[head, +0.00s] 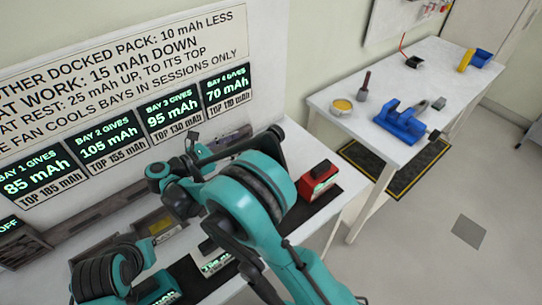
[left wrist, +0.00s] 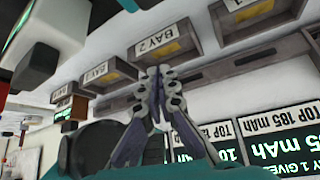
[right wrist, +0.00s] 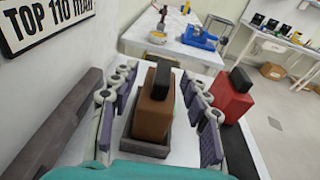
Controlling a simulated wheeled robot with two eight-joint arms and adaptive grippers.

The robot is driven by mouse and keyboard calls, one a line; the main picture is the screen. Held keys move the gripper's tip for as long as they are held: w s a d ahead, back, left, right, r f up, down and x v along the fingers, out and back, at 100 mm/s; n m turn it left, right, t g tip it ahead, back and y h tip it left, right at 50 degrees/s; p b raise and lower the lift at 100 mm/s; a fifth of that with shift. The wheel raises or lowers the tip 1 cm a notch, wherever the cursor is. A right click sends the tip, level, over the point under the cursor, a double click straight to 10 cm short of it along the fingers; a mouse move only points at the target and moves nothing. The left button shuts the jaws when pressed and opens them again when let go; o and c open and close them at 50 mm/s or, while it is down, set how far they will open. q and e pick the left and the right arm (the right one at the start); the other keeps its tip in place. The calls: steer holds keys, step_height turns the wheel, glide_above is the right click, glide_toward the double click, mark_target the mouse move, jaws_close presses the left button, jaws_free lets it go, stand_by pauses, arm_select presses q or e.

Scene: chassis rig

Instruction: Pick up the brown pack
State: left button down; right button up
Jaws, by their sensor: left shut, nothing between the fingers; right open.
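The brown pack (right wrist: 155,106), with a black top, stands upright in a grey holder (right wrist: 150,148) in the right wrist view. My right gripper (right wrist: 160,76) is open, with one finger on each side of the pack; I see no firm contact. The pack is not clearly visible in the head view, where my teal right arm covers that part of the bench. My left gripper (left wrist: 158,72) is shut and empty in the left wrist view, below the bay 2 label (left wrist: 160,38).
A red pack (head: 319,178) with a black top stands right of my right arm; it also shows in the right wrist view (right wrist: 234,95). The bay signs (head: 105,141) are on the wall behind. A white worktable (head: 370,95) with a blue vise (head: 400,124) stands beyond.

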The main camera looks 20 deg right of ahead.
mark_target(258, 140)
steer(key=shift+s+d+f+m+g+b, duration=0.15)
steer(key=shift+d+f+m+g+b, duration=0.35)
steer(key=shift+d+f, duration=0.75)
steer(key=b+x, duration=0.1)
steer(key=x, duration=0.3)
steer(key=shift+w+b, duration=0.25)
steer(key=shift+b, duration=0.1)
steer(key=shift+w+d+f, duration=0.1)
steer(key=shift+w+d, duration=0.05)
steer(key=shift+d, duration=0.25)
jaws_close()
